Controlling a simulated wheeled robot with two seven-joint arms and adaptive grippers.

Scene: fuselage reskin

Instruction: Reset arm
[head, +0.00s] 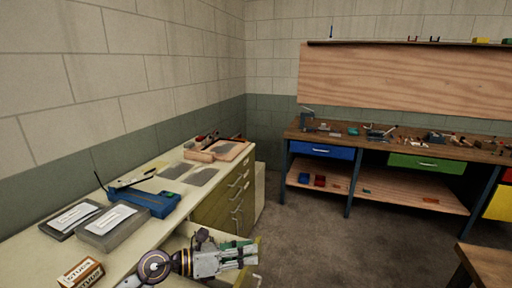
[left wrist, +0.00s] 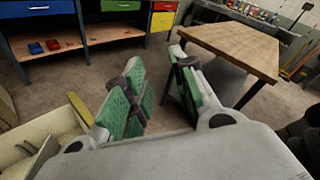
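My left gripper (head: 250,252) shows at the bottom of the head view, reaching right from the cream counter, above or beside an open drawer (head: 178,243). In the left wrist view my left gripper (left wrist: 160,85) has its two green-padded fingers spread apart, with only floor and a table leg visible between them. It holds nothing. My right gripper is in neither view.
The counter (head: 150,222) carries a blue tool (head: 152,203), grey cases (head: 112,228) and a small printed box (head: 80,273). A workbench (head: 400,144) stands at the back wall. A wooden table (left wrist: 235,44) stands close by. Open floor (head: 330,235) lies between.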

